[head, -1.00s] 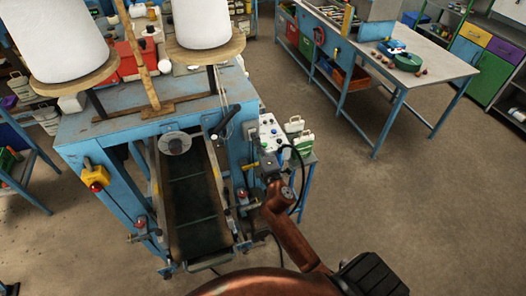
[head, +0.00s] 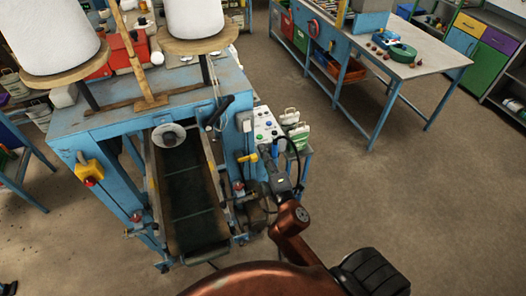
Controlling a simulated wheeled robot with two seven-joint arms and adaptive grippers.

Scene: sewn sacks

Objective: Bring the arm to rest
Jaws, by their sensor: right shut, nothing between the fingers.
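My right arm comes in from the bottom right, with copper-coloured links and a dark wrist. My right gripper (head: 269,162) is small in the view, in front of the control box at the right side of the blue machine. It is shut with nothing seen in it. Whether its tips touch the machine cannot be told. My left gripper is not in view. The blue machine (head: 95,128) carries white thread cones (head: 50,35) on round wooden plates. A dark conveyor belt (head: 190,195) runs down its middle.
The control box (head: 265,124) with buttons and a yellow lever (head: 247,157) are close to my right gripper. Small white-and-green sacks (head: 299,136) stand just beyond. A blue workbench (head: 425,68) stands at the back right. The floor (head: 420,190) to the right is clear.

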